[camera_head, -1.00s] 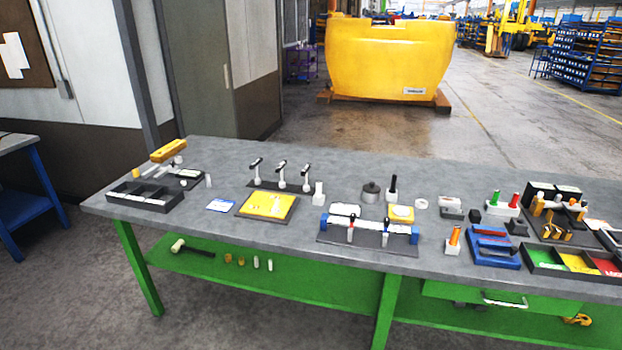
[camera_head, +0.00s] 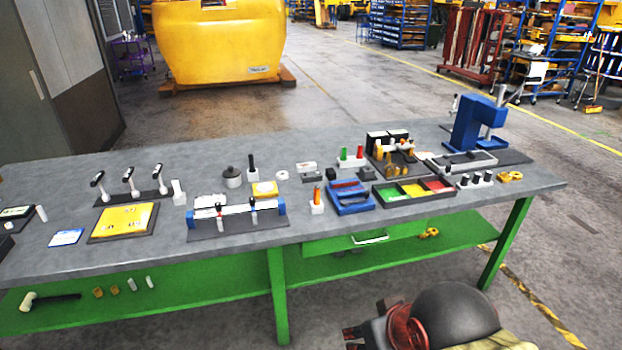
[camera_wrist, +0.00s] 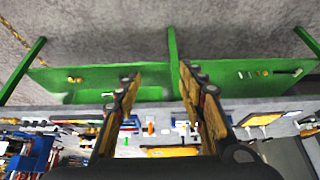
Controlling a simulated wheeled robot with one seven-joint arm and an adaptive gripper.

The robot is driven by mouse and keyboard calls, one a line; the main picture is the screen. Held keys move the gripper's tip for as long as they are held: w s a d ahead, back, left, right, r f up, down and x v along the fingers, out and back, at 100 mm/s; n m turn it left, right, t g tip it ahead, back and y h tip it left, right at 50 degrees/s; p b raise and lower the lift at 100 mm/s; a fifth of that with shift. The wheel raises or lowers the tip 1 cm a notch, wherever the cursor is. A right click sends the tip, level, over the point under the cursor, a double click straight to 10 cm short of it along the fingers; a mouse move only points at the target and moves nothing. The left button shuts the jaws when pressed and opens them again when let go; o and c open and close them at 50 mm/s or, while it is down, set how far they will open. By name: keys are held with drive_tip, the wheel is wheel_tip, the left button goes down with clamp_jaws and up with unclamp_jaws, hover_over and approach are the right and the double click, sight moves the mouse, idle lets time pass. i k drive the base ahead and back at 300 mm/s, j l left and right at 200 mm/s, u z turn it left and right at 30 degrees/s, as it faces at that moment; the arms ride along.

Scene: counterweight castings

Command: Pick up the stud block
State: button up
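I cannot tell for certain which piece is the stud block. One candidate is a low block with several dark, pale-topped studs (camera_head: 475,181) near the right end of the bench. Another is a white block (camera_head: 352,162) holding a green and a red peg, farther back. Both stand on the grey bench top. My gripper (camera_wrist: 159,76) shows in the wrist view with its two fingers spread apart and nothing between them. It is off the bench's front side. In the head view, part of my arm shows at the bottom, well apart from both candidates.
The grey bench (camera_head: 120,255) is crowded: a blue tray (camera_head: 349,197), a three-colour bin (camera_head: 414,203), a blue press (camera_head: 478,125) and a clamp fixture (camera_head: 237,233). A green shelf (camera_head: 195,285) runs below. Open floor (camera_head: 560,270) lies right of the bench.

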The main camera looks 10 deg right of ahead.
sight(311, 177)
drive_tip(key=i+j, duration=0.15)
drive_tip(key=i, duration=0.5)
drive_tip(key=i+j, duration=0.1)
drive_tip(key=i, duration=0.5)
drive_tip(key=i+j, duration=0.15)
drive_tip(key=i, duration=0.5)
drive_tip(key=l+z, duration=0.05)
